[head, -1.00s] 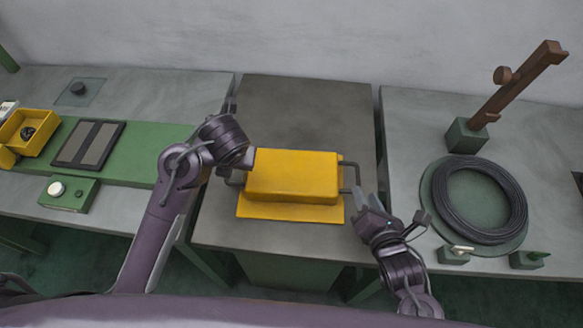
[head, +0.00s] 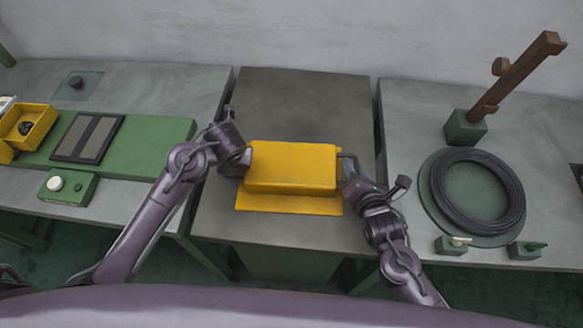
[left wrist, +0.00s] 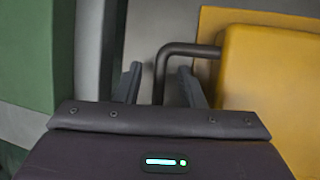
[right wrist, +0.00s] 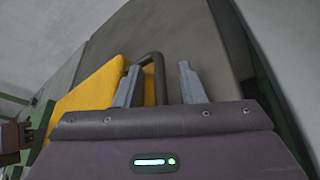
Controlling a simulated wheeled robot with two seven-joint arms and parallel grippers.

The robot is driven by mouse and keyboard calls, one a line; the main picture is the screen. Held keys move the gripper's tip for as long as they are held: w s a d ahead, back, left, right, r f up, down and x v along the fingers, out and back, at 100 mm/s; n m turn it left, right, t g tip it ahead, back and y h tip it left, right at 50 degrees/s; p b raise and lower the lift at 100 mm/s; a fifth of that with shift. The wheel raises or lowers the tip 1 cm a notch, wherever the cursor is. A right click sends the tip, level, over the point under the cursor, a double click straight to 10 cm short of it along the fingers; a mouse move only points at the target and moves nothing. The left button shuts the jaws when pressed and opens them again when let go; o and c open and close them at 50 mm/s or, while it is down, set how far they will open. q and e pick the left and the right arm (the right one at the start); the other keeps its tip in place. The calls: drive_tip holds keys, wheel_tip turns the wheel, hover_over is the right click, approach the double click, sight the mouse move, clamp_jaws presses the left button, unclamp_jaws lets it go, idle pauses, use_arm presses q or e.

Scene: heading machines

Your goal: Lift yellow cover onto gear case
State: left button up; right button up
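The yellow cover (head: 292,165) sits on the middle table, with a wider yellow flange along its front and a dark bent handle at each side. My left gripper (head: 238,166) is at its left end. In the left wrist view the open fingers (left wrist: 160,72) stand either side of the left handle (left wrist: 190,48). My right gripper (head: 350,180) is at the right end. In the right wrist view its open fingers (right wrist: 157,70) stand either side of the right handle (right wrist: 153,56), closer to the left finger. I cannot make out a separate gear case.
The middle table (head: 300,105) is clear behind the cover. The left table holds a green board (head: 160,143), a yellow bin (head: 38,118) and a green button box (head: 68,188). The right table holds a black coil (head: 478,192) and a brown post (head: 518,75).

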drive_tip(key=shift+s, duration=0.1)
use_arm(q)
clamp_jaws()
use_arm(e)
clamp_jaws()
idle(1.0)
